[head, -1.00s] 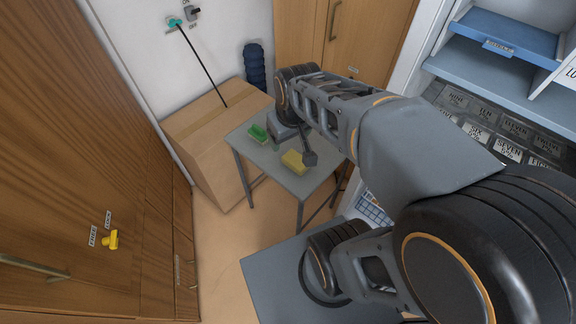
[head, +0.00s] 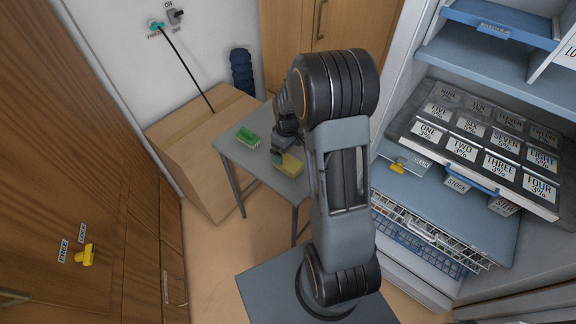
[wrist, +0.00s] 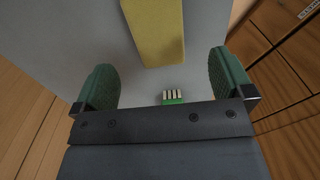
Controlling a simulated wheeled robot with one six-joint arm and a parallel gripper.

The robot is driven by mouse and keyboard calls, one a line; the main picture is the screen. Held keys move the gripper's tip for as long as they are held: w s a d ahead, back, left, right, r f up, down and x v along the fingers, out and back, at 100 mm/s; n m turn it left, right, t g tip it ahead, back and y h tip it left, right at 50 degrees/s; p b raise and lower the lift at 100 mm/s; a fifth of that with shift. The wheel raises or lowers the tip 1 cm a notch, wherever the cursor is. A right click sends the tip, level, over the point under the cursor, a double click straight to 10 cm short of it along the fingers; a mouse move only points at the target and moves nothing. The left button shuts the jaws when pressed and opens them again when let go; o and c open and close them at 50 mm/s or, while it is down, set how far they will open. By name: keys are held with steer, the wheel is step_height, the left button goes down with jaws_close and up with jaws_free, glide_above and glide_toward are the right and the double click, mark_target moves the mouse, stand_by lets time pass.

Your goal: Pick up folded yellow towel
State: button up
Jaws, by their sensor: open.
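The folded yellow towel (head: 290,164) lies on the small grey table (head: 234,152). In the wrist view the towel (wrist: 156,30) is a yellow block at the top centre, beyond the fingertips and in line with the space between them. My gripper (wrist: 168,84) is open, with its two green-padded fingers apart and nothing between them in contact. In the head view my gripper (head: 282,155) is by the towel's left end and partly hidden by my arm.
A green brush (head: 248,138) lies on the table left of the towel; its bristled end (wrist: 173,97) shows low between my fingers in the wrist view. A cardboard box (head: 195,150) stands left of the table. Shelving with labelled trays (head: 470,140) is at the right.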

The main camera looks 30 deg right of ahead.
mark_target(287, 161)
steer(key=shift+w+f, duration=0.15)
steer(key=shift+f, duration=3.5)
steer(key=c, duration=1)
